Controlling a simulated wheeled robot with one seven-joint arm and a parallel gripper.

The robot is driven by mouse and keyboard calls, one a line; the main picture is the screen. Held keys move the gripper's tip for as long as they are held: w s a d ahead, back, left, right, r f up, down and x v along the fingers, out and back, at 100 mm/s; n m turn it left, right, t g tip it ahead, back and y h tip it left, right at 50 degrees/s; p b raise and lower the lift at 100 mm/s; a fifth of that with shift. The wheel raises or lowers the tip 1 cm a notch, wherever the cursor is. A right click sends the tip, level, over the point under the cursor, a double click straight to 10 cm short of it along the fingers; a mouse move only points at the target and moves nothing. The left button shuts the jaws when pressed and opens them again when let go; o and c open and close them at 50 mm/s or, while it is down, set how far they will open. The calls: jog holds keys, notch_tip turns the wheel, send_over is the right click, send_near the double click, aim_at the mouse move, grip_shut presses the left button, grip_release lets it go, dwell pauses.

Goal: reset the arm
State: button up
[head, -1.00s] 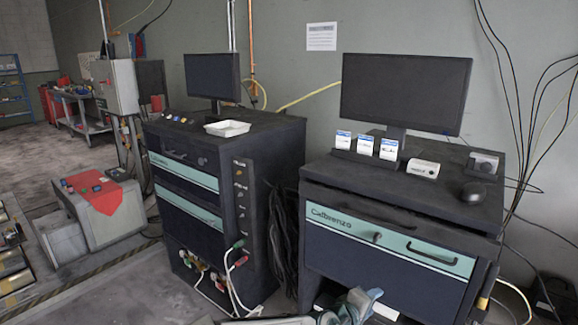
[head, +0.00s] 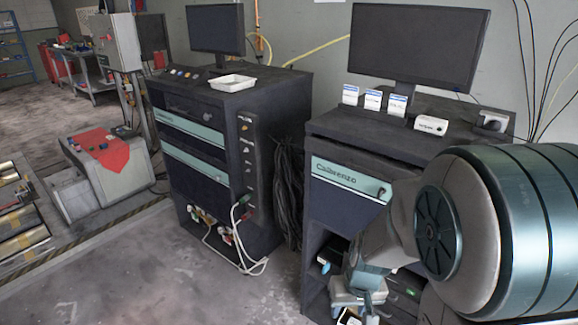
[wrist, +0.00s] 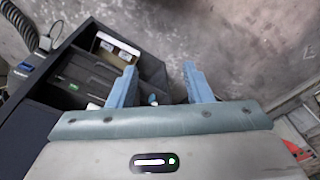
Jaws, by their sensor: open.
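My gripper (wrist: 160,88) shows in the wrist view with its two blue fingers apart and nothing between them. It hangs in front of the open shelves of the right-hand dark cabinet (head: 330,187), with grey floor beyond. In the head view my arm covers the right side of that cabinet, and the gripper's fingers are hard to make out near the bottom edge.
A second dark cabinet (head: 215,110) with a white tray (head: 233,82) and a monitor (head: 216,30) stands to the left. Black cables (head: 289,190) hang between the cabinets. The floor (head: 150,260) in front is clear.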

jog(key=s+r, duration=0.4)
jog(key=r, duration=0.3)
jog(key=s+d+r+m+t, duration=0.1)
jog(key=s+r, duration=0.4)
jog(key=r, duration=0.1)
jog(key=shift+d+r+t+h, duration=0.25)
jog(key=shift+r+t+h, duration=0.05)
jog(key=shift+r, duration=0.1)
jog(key=shift+w, duration=0.1)
jog(key=shift+c, duration=1)
jog(key=shift+d, duration=0.1)
